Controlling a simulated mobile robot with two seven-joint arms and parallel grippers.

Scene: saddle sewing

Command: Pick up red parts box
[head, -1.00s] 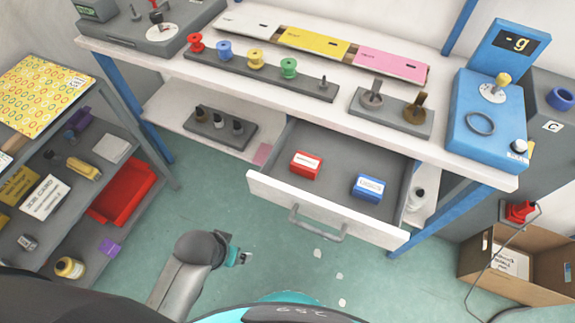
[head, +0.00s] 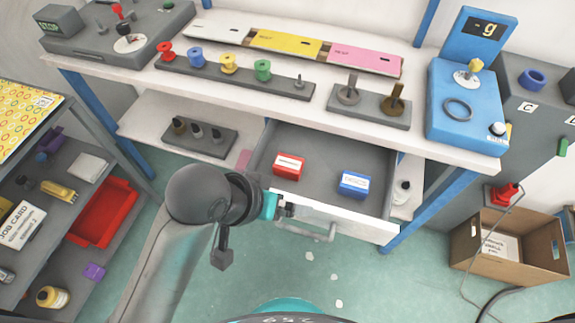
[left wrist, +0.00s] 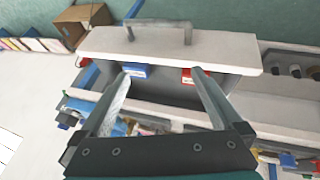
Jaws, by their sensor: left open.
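The red parts box (head: 288,166) with a white label lies inside the open drawer (head: 325,155), on the left side of its floor. In the left wrist view the red box (left wrist: 188,77) shows partly, next to the right finger, which hides some of it. My left gripper (head: 286,208) is at the drawer's front edge, just short of the red box. In the left wrist view its two fingers (left wrist: 163,85) are wide apart with nothing between them held. My right gripper is not in view.
A blue box (head: 354,184) lies to the right of the red one in the drawer. The drawer front (head: 365,224) and its handle (head: 318,234) are close to my left gripper. The bench top (head: 300,104) overhangs the drawer's back.

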